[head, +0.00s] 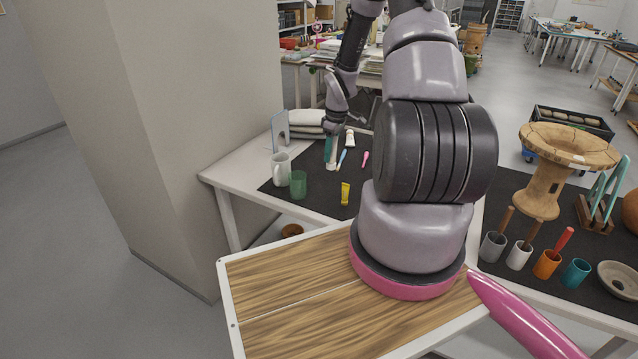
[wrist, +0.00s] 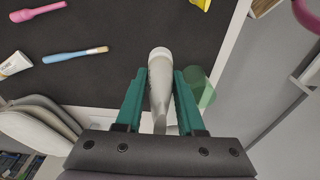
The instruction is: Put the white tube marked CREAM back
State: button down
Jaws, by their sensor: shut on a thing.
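My gripper (head: 331,141) is over the dark mat on the far table, shut on a white tube (head: 331,162). In the wrist view, the tube (wrist: 160,72) is between the green fingers of my gripper (wrist: 159,82), its rounded white cap end pointing away from the palm. No lettering shows on it. A second white tube (head: 350,138) lies farther back on the mat. It also shows at the left edge of the wrist view (wrist: 14,65), with small print that I cannot read.
A blue brush (head: 342,158), pink spoon (head: 365,159) and yellow tube (head: 345,193) lie on the mat.

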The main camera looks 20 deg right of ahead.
notch_tip(320, 180, down, 5)
jog(key=shift+a+r, duration=0.15)
jog(key=shift+r, duration=0.05)
jog(key=shift+f, duration=2.05)
jog(key=shift+f, duration=0.2)
jog(key=c, duration=0.5)
grip_release()
jog(key=shift+r, duration=0.1)
